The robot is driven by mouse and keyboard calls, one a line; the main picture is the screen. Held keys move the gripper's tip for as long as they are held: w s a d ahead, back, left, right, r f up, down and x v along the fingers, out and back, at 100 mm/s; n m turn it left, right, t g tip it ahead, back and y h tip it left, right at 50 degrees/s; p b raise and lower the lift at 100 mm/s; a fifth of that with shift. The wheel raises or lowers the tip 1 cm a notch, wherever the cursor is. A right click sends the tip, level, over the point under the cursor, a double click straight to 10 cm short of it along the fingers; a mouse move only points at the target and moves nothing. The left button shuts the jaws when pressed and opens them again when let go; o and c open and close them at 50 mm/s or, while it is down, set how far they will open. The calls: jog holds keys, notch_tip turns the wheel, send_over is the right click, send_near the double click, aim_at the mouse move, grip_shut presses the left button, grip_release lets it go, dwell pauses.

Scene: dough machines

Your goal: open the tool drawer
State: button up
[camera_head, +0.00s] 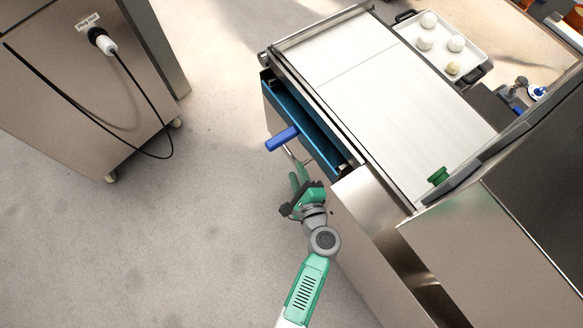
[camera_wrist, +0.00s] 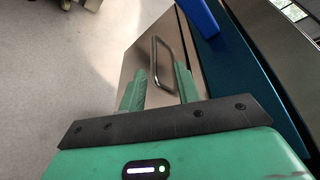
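The tool drawer (camera_head: 316,134) is partly open, with its blue inside showing below the worktop. Its metal front (camera_wrist: 182,52) carries a bar handle (camera_wrist: 162,62), clear in the wrist view. A blue object (camera_head: 282,138) sticks out over the drawer's front edge; a blue piece also shows at the top of the wrist view (camera_wrist: 199,17). My gripper (camera_head: 299,174) is beside the drawer front, its green fingers apart. In the wrist view my gripper (camera_wrist: 161,88) points toward the handle, whose near end appears between the fingertips. I cannot tell whether they touch it.
The white worktop (camera_head: 370,90) is above the drawer. A tray (camera_head: 437,56) with several dough balls stands at the back right. A metal cabinet with a plugged cable (camera_head: 101,40) stands at the left. The floor between is clear.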

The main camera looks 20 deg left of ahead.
aim_at(292, 158)
jog(key=shift+m, duration=0.5)
jog(key=w+a+f+b, duration=0.1)
jog(key=w, duration=0.1)
jog(key=w+a+f+b, duration=0.1)
jog(key=w, duration=0.1)
jog(key=w+a+f+b, duration=0.1)
jog(key=w+a, duration=0.1)
jog(key=shift+f, duration=0.3)
jog(key=shift+s, duration=0.1)
jog(key=shift+c, duration=0.4)
grip_shut()
